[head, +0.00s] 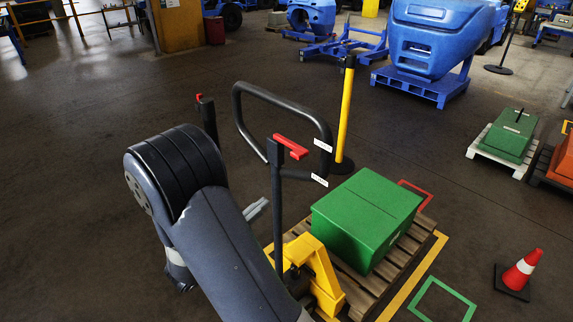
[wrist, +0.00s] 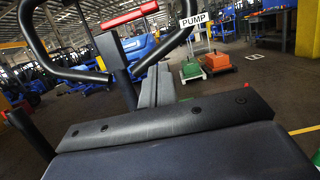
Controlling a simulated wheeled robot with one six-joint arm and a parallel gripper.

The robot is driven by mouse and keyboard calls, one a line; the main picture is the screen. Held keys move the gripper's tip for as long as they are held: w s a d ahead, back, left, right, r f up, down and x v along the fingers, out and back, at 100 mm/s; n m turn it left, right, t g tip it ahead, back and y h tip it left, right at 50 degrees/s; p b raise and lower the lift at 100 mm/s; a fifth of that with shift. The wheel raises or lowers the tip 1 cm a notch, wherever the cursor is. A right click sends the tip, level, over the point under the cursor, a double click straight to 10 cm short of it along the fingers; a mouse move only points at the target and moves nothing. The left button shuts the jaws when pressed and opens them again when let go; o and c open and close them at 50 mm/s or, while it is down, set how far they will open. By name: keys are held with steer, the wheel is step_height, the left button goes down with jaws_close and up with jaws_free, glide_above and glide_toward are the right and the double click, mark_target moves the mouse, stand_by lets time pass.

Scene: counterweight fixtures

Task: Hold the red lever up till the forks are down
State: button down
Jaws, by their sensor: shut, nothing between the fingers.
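The red lever (head: 291,146) sits on top of a dark post beside the black loop handle (head: 237,110) of a yellow pallet truck (head: 318,275). In the wrist view the red lever (wrist: 130,15) is at the upper left, beyond my fingers. My gripper (head: 257,209) is shut and empty, left of the post and lower in the picture than the lever, apart from it. Its grey fingers (wrist: 155,85) lie together in the wrist view. A green block (head: 365,215) rests on a wooden pallet (head: 413,246). The forks are hidden, so their height cannot be told.
A second dark post with a red tip (head: 207,118) stands left of the handle. A yellow post (head: 346,115) stands behind it. An orange cone (head: 522,270) and a green floor outline (head: 440,292) are at the right. Open floor lies to the left.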

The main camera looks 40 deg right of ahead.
mark_target(287, 146)
steer(key=shift+d, duration=0.15)
steer(key=d+r+p, duration=0.3)
steer(key=d+r, duration=0.3)
steer(key=d, duration=0.3)
steer(key=shift+w+d+r, duration=0.2)
steer(key=shift+w+d, duration=0.05)
steer(key=shift+w, duration=0.1)
steer(key=shift+p, duration=0.3)
